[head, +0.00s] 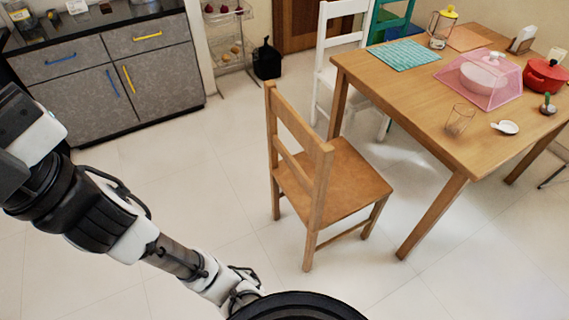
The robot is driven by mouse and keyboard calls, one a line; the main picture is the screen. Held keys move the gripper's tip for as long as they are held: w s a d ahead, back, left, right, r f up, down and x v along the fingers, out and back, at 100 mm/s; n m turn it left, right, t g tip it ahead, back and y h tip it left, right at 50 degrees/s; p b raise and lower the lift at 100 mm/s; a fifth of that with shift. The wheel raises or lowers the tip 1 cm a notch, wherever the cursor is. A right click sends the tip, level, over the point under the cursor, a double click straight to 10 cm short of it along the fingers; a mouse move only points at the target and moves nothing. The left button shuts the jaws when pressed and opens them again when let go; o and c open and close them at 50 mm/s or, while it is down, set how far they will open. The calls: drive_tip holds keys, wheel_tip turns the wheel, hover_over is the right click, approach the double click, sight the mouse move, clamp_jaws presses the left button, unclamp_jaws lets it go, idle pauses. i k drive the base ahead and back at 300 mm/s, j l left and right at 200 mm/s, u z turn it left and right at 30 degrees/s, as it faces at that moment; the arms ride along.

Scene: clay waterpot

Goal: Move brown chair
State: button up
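The brown wooden chair (345,183) stands upright on the floor in the middle of the head view. Its backrest is on the left and its seat extends right toward the table. My arm comes in from the left and runs down to the bottom middle, below and left of the chair, apart from it in the picture. The arm's far end goes out of sight behind a black rounded part at the bottom edge, so the gripper fingers cannot be seen. Nothing visible of the arm touches the chair.
A wooden table (428,108) stands right of the chair, bearing a pink food cover (480,82), a red pot (544,76) and a glass (459,120). A white chair (327,50) stands behind. A grey cabinet (70,105) is at left. The tiled floor left of the chair is clear.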

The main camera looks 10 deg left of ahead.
sight(326, 183)
drive_tip(key=i+j, duration=0.1)
drive_tip(key=j, duration=0.6)
drive_tip(key=i+j, duration=0.15)
drive_tip(key=j, duration=0.2)
drive_tip(key=i+j+z, duration=0.2)
drive_tip(key=j, duration=0.2)
drive_tip(key=j+z, duration=0.35)
drive_tip(key=z, duration=0.6)
drive_tip(key=k, duration=0.05)
